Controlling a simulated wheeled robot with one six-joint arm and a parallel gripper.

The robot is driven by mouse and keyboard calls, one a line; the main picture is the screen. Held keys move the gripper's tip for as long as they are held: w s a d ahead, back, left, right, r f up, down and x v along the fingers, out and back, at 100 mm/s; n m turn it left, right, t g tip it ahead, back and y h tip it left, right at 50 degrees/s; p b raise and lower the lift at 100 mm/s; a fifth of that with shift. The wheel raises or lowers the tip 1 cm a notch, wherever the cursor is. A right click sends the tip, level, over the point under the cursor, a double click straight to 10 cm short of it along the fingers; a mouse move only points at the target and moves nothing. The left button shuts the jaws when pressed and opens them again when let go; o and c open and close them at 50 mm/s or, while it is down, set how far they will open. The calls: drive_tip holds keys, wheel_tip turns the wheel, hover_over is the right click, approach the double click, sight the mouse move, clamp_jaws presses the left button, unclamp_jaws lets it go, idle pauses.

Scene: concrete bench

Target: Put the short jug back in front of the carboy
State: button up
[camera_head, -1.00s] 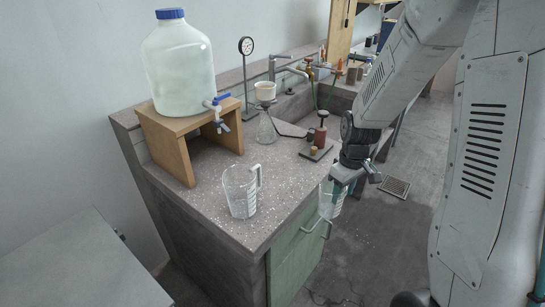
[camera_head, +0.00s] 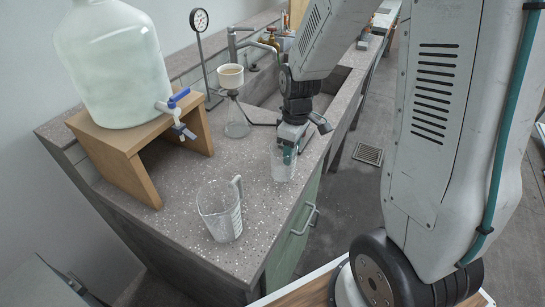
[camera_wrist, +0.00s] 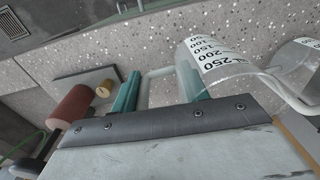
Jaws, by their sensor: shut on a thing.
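The carboy (camera_head: 110,65), large and clear with a blue-handled tap, stands on a wooden stand (camera_head: 150,175) at the left of the bench. My gripper (camera_head: 288,155) is shut on the handle of a small clear jug (camera_head: 283,168), over the bench near its right edge. In the wrist view the jug (camera_wrist: 225,65) shows black graduation numbers, and its handle runs between my teal fingertips (camera_wrist: 158,88). I cannot tell whether its base touches the bench. A larger clear jug (camera_head: 220,212) stands upright on the bench, right of and nearer than the stand.
A flask (camera_head: 237,123) with a white funnel stands behind the larger jug, beside a dial gauge (camera_head: 200,22) on a post. Bench between the stand and larger jug is bare.

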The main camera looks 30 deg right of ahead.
sight(273, 148)
drive_tip(key=w+a, duration=0.3)
drive_tip(key=a, duration=0.1)
drive_tip(key=shift+w+f, duration=0.2)
drive_tip(key=shift+f, duration=1.8)
drive_tip(key=shift+f, duration=0.15)
drive_tip(key=o, duration=1.4)
drive_tip(key=shift+o, duration=0.2)
wheel_tip(273, 148, up, 12)
drive_tip(key=s+r+m, duration=0.3)
drive_tip(key=s+r, duration=0.3)
drive_tip(key=s, duration=0.6)
drive_tip(key=s+r+m+t, duration=0.1)
drive_tip(key=s+r+m, duration=0.3)
drive_tip(key=s, duration=0.8)
wheel_tip(273, 148, up, 3)
drive_tip(key=shift+s+a+f, duration=0.1)
drive_tip(key=shift+s+a, duration=0.05)
drive_tip(key=shift+s, duration=0.15)
